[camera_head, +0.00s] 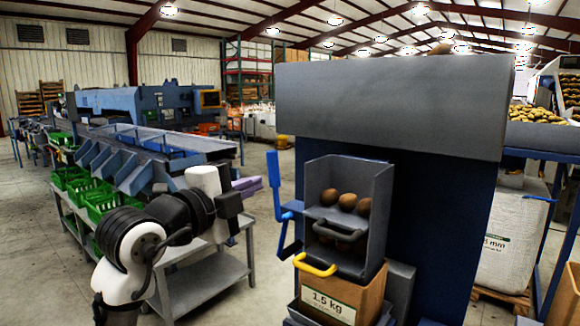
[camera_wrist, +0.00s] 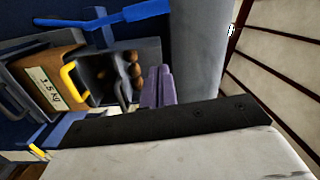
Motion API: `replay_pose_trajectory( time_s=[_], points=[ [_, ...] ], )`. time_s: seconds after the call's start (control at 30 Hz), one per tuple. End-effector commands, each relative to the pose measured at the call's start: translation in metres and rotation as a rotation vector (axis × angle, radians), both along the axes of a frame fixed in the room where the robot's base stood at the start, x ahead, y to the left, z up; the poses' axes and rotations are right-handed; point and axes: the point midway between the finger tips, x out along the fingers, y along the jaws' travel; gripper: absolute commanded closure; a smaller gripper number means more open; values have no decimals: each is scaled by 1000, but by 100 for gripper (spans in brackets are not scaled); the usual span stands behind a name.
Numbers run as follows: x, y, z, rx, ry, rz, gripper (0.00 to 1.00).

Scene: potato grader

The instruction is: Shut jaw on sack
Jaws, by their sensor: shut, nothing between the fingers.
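A brown sack (camera_head: 368,302) labelled 1.5 kg stands upright under the grey chute (camera_head: 372,256) of the blue machine. It also shows, turned sideways, in the wrist view (camera_wrist: 62,66). A yellow handle (camera_head: 314,266), apparently the jaw's, lies across the sack's mouth at its left; it shows in the wrist view too (camera_wrist: 70,88). Several potatoes (camera_head: 348,201) rest in the open pan above. My gripper (camera_head: 250,186) has purple fingers, also seen in the wrist view (camera_wrist: 158,88). They are shut and empty, left of the machine and apart from the handle.
A blue lever (camera_head: 276,186) stands left of the chute, between my gripper and the sack in the head view. A dark grey handle (camera_head: 338,231) sits on the pan's front. A grey cart (camera_head: 205,284) with green crates (camera_head: 100,205) stands at left. Floor shows between cart and machine.

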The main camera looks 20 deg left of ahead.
Motion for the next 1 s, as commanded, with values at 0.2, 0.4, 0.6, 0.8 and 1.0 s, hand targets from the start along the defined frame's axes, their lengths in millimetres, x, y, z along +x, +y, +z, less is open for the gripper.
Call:
replay_pose_trajectory(
  time_s=[0.2,0.4,0.6,0.8,1.0],
  points=[
    [10,-5,-7,35,40,-18,100],
    [44,-16,-5,34,38,-19,100],
    [86,-28,-5,32,37,-18,100],
    [108,-12,-8,29,37,-13,100],
    [117,1,-11,31,35,-15,100]
  ],
)
